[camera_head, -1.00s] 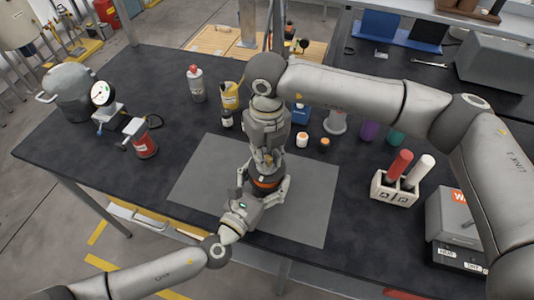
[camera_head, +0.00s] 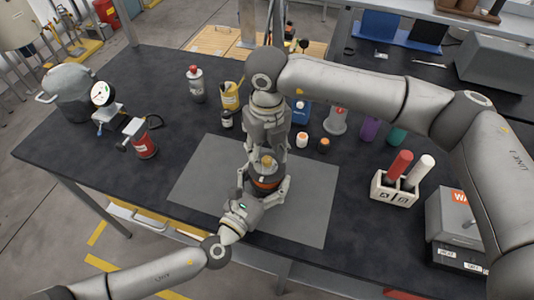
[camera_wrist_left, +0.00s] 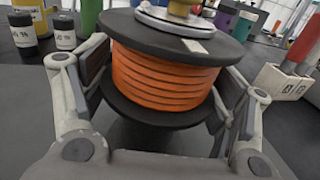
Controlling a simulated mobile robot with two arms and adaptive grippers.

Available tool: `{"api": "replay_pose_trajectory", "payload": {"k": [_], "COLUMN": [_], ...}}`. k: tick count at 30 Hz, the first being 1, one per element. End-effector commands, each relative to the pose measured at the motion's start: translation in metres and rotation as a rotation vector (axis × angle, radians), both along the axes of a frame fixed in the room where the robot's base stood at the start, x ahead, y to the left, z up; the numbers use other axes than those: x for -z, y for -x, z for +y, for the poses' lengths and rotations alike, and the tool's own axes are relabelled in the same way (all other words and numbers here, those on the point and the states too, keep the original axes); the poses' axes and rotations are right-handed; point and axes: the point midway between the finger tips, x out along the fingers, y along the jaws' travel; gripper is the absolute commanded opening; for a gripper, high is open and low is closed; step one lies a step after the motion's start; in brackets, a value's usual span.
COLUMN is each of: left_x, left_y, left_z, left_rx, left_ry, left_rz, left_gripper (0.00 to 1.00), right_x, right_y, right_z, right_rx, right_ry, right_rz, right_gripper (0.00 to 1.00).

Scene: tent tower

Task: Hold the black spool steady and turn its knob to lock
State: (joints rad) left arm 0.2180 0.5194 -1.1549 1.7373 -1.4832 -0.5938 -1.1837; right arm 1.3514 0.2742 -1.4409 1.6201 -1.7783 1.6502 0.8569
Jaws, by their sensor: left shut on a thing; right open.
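The black spool (camera_head: 262,171) with orange line wound on it stands on the grey mat (camera_head: 310,190). Its brass knob (camera_head: 267,162) is on top, and its base also shows in the left wrist view (camera_wrist_left: 185,8). My left gripper (camera_head: 262,186) is shut on the spool from the front, one finger on each side, as the left wrist view shows with the spool (camera_wrist_left: 165,75) between the fingers. My right gripper (camera_head: 266,151) comes down from above, open, with its fingertips just above or around the knob; whether they touch it is unclear.
A block with red and white cylinders (camera_head: 394,189) stands right of the mat. Small jars (camera_head: 302,139) and a yellow container (camera_head: 230,95) stand behind. A red canister (camera_head: 144,145) is at left. The mat is bare on both sides of the spool.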

Motion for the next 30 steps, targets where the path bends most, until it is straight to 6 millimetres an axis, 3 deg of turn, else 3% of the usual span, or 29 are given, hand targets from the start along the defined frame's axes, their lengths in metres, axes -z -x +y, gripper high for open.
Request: {"api": "replay_pose_trajectory", "payload": {"k": [9,15,21,30], "left_x": [0.000,0.000,0.000,0.000], "left_y": [0.000,0.000,0.000,0.000], "left_z": [0.000,0.000,0.000,0.000], "left_rx": [0.001,0.000,0.000,0.000], "left_ry": [0.000,0.000,0.000,0.000], "left_rz": [0.001,0.001,0.001,0.001], "left_gripper": [0.34,0.34,0.34,0.34], "right_x": [-0.067,-0.098,-0.109,-0.109], "right_y": [-0.001,-0.001,-0.001,-0.001], "right_z": [0.001,0.001,0.000,0.000], "right_rx": [-0.001,0.001,0.001,0.000], "right_ry": [-0.001,-0.002,0.000,0.000], "right_rz": [-0.005,-0.004,-0.001,-0.001], "right_gripper": [0.43,0.43,0.43,0.43]}}
